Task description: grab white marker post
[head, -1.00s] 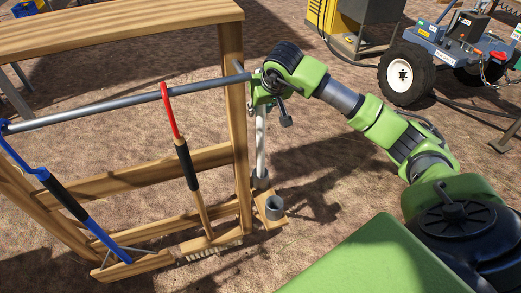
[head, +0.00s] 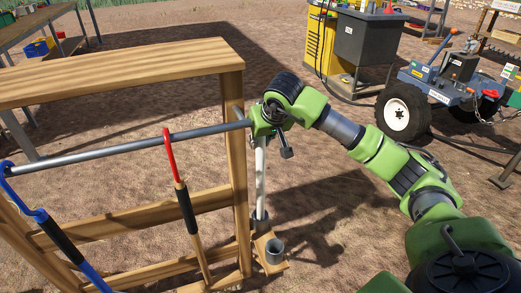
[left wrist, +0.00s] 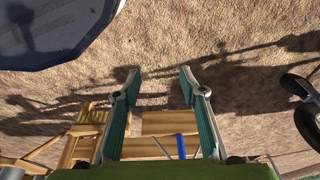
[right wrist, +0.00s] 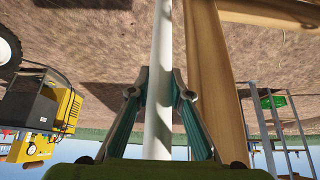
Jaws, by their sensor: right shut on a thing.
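The white marker post (head: 261,170) stands upright beside the right end of the wooden rack, its lower end in a grey tube holder. My right gripper (head: 268,122) is at its upper part. In the right wrist view the post (right wrist: 163,50) runs between the fingers, and my right gripper (right wrist: 160,88) is shut on it. My left gripper (left wrist: 161,75) shows in the left wrist view with its fingers apart and nothing between them. It is not seen in the head view.
The wooden rack (head: 130,76) has a metal bar (head: 110,147) with a red-hooked tool (head: 184,200) and a blue tool (head: 60,235) hanging on it. A second grey tube (head: 274,250) is empty. A wheeled cart (head: 440,85) and yellow cabinet (head: 322,40) stand behind on open dirt.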

